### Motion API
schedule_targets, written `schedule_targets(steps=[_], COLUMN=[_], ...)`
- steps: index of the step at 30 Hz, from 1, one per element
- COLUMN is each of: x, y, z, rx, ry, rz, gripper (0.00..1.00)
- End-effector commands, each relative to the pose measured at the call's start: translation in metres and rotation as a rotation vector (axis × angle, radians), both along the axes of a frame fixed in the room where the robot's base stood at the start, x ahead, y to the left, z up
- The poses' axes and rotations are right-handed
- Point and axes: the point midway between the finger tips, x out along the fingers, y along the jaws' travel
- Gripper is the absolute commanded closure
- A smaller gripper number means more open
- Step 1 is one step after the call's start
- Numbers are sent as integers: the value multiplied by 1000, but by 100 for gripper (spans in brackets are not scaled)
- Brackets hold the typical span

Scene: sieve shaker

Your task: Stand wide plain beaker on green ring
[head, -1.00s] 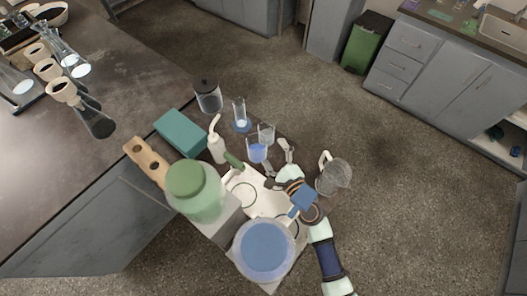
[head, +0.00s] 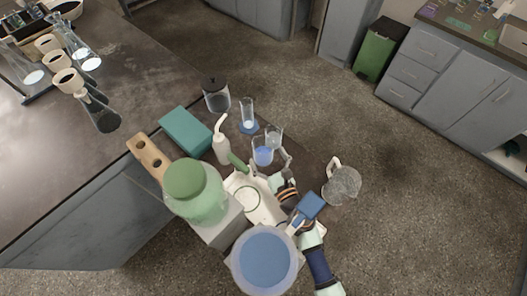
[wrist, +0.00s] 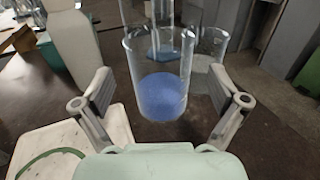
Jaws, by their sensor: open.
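A wide clear beaker with blue contents (head: 262,157) stands upright near my gripper. In the wrist view this beaker (wrist: 161,85) is just ahead, between the lines of the two fingers, with no clear contact. My gripper (head: 270,165) is open and empty; both fingers show in the wrist view (wrist: 165,98). A second clear beaker (head: 275,137) stands close behind to the right, partly hidden by the first in the wrist view (wrist: 207,50). The green ring (head: 247,211) lies on a white board (head: 270,212) with nothing standing on it; part of it shows in the wrist view (wrist: 50,153).
A tall cylinder with a blue base (head: 248,113) stands behind the beakers. A white wash bottle (head: 221,148), teal box (head: 186,130), green-lidded jar (head: 195,195) and blue-lidded tub (head: 264,260) crowd the left and front. A clear jug (head: 342,184) stands right.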

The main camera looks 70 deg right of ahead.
Motion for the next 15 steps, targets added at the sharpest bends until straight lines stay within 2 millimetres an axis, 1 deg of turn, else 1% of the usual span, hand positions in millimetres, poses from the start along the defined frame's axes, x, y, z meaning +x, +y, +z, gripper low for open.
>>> schedule_targets(steps=[1, 4, 11, 15], x=[6, 13, 14, 14], y=[-6, -13, -15, -15], z=[1, 0, 0, 0], rx=[-1, -1, -1, -1], ry=[-1, -1, 1, 1], rz=[1, 1, 0, 0], gripper=[3, 3, 3, 27])
